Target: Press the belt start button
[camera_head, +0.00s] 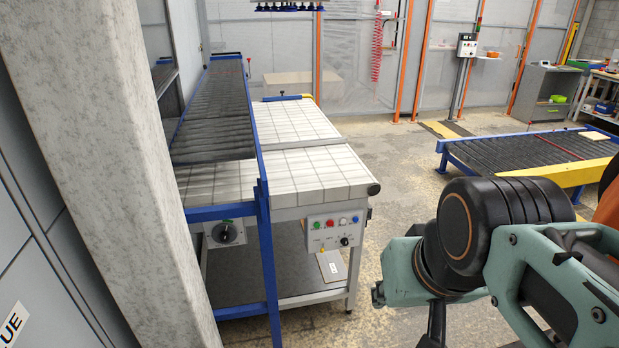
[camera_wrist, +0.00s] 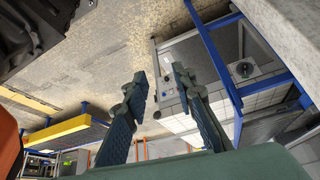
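The control box (camera_head: 334,231) is on the front of the white-topped table, below its right corner, in the head view. It carries a row of small round buttons, with a green button (camera_head: 317,225) at the left, then red and blue ones, and a black knob (camera_head: 345,241) below. The labels are too small to read. In the wrist view the box (camera_wrist: 167,83) shows partly between and behind my fingertips. My gripper (camera_wrist: 159,80) is open and empty, with clear space between its fingers. It is apart from the box. In the head view my arm is to the right of the box.
A second panel with a dark rotary switch (camera_head: 228,232) sits left of the box. A blue frame post (camera_head: 267,255) stands between them. A concrete pillar (camera_head: 105,160) fills the left. Open floor (camera_head: 390,190) lies right of the table, before a roller conveyor (camera_head: 520,150).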

